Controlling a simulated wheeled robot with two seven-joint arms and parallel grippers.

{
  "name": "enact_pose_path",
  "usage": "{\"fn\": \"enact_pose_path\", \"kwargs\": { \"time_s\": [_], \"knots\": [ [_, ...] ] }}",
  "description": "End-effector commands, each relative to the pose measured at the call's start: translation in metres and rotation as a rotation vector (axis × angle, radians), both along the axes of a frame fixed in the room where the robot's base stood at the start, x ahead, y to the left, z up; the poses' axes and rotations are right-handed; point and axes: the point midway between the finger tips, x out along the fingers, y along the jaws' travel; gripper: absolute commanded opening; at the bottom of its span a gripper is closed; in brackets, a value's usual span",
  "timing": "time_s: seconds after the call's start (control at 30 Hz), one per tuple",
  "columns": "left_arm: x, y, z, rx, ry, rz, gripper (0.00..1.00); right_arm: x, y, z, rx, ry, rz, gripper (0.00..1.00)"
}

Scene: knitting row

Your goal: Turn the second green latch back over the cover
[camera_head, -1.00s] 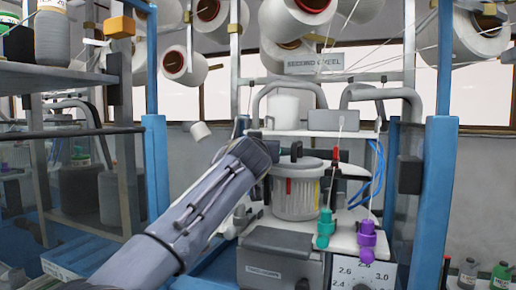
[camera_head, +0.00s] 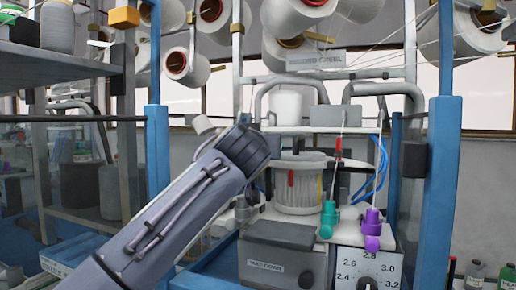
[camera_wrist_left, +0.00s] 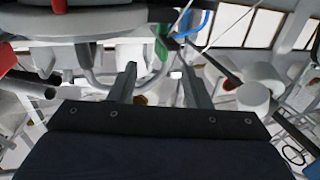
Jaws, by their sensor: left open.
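The ribbed white drum with its pale round cover (camera_head: 300,187) stands on the machine in the middle of the head view. A red strip shows on its side. My left arm comes in from the left and its wrist ends beside the drum; its fingers are hidden there. In the left wrist view my left gripper (camera_wrist_left: 160,88) is open, with two grey fingers apart. A green piece (camera_wrist_left: 162,46) shows just beyond and between the fingertips; I cannot tell whether it is a latch. No green latch is clear in the head view. My right gripper is out of view.
A red-tipped upright (camera_head: 338,150) and threads rise behind. Blue posts (camera_head: 440,190) flank the machine. Yarn spools hang above.

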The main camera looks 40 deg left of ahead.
Motion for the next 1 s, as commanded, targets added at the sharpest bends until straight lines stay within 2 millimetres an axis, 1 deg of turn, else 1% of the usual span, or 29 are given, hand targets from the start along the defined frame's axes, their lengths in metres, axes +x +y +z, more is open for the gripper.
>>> {"fn": "enact_pose_path", "kwargs": {
  "time_s": [0.17, 0.27, 0.3, 0.37, 0.57, 0.67, 0.8, 0.9, 1.0],
  "knots": [
    [0.000, 0.000, 0.001, 0.000, 0.000, 0.000, 0.44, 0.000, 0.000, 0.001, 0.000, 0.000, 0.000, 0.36],
    [0.000, 0.000, 0.001, 0.000, 0.002, -0.002, 0.33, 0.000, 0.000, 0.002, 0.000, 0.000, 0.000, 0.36],
    [0.000, 0.001, 0.001, -0.001, 0.005, -0.007, 0.32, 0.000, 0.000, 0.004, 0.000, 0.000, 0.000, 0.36],
    [0.000, 0.004, 0.000, -0.002, 0.016, -0.022, 0.32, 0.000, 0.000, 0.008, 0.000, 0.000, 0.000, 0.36],
    [-0.003, 0.012, -0.005, -0.011, 0.054, -0.117, 0.32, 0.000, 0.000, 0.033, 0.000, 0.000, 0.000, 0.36],
    [-0.009, 0.013, -0.005, -0.013, 0.059, -0.170, 0.32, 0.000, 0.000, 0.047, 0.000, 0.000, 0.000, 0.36],
    [-0.022, 0.010, 0.001, -0.009, 0.041, -0.230, 0.32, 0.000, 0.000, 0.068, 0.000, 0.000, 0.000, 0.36],
    [-0.029, 0.007, 0.005, -0.003, 0.019, -0.253, 0.32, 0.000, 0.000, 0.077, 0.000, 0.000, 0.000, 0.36],
    [-0.033, 0.005, 0.005, 0.001, 0.006, -0.263, 0.32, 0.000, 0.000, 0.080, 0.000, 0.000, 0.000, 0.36]
  ]
}}
